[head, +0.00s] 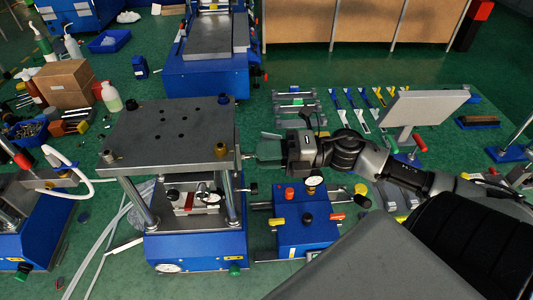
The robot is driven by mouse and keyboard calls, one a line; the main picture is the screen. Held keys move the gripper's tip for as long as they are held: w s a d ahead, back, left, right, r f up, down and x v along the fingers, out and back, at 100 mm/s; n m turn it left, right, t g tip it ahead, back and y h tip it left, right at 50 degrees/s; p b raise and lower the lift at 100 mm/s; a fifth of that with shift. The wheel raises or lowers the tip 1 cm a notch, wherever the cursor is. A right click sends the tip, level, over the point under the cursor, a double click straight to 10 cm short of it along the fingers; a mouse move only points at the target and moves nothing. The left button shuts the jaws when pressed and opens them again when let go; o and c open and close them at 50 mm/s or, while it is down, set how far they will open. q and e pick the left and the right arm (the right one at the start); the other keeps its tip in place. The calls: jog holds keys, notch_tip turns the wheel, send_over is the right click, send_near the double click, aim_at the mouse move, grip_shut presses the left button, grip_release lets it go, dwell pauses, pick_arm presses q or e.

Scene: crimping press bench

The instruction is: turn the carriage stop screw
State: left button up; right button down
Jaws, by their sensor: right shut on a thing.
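The press (166,128) stands left of centre, with a grey top plate on steel columns over a blue base. A small metal screw-like rod (246,157) sticks out near the plate's right side; I take it as the carriage stop screw, though it is tiny here. My right gripper (259,151) reaches in from the right, with greenish fingers shut at the rod's outer end. The fingers hide most of what they hold. My left gripper is out of view.
A blue control box (305,236) with coloured knobs stands below my right arm. A grey panel (424,107) stands right of my gripper. Cardboard boxes (66,82) and bottles are at left. Another blue machine (207,76) stands behind. Several yellow and white tools lie on the green surface.

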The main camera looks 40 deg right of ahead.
jog(key=c, duration=1)
grip_release()
jog(key=shift+o, duration=0.2)
jog(key=shift+s+d, duration=0.1)
jog(key=shift+d, duration=0.05)
jog(key=b+v, duration=0.2)
jog(key=v, duration=0.8)
jog(key=shift+d, duration=0.25)
jog(key=shift+s, duration=0.1)
